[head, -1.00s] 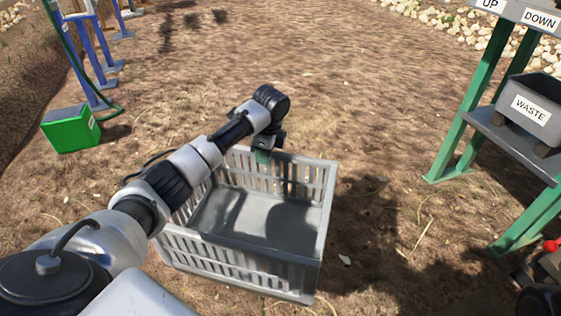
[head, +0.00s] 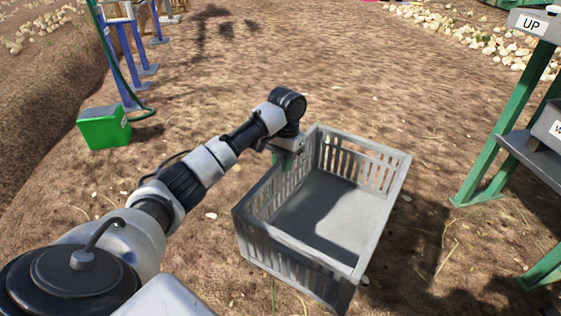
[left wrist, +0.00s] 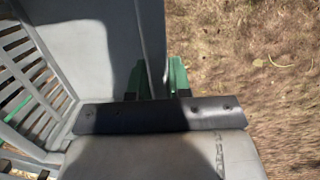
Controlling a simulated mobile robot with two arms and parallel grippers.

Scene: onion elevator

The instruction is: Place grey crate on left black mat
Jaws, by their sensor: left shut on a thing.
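The grey crate (head: 258,228) is empty and hangs from my left gripper (head: 288,160) in the head view. The left gripper is shut on the crate's rim near its far left corner. In the left wrist view the green fingertips (left wrist: 160,80) straddle the crate's wall (left wrist: 152,35). The crate appears held above the dirt, though the gap beneath it is hard to judge. No black mat shows in these frames. My right gripper is not in view.
A green box (head: 104,128) with a hose stands at left by blue posts (head: 128,75). A green-legged stand (head: 505,125) with an UP sign is at right, holding a grey bin at the edge. Pale stones (head: 460,35) line the back right. Open dirt lies between.

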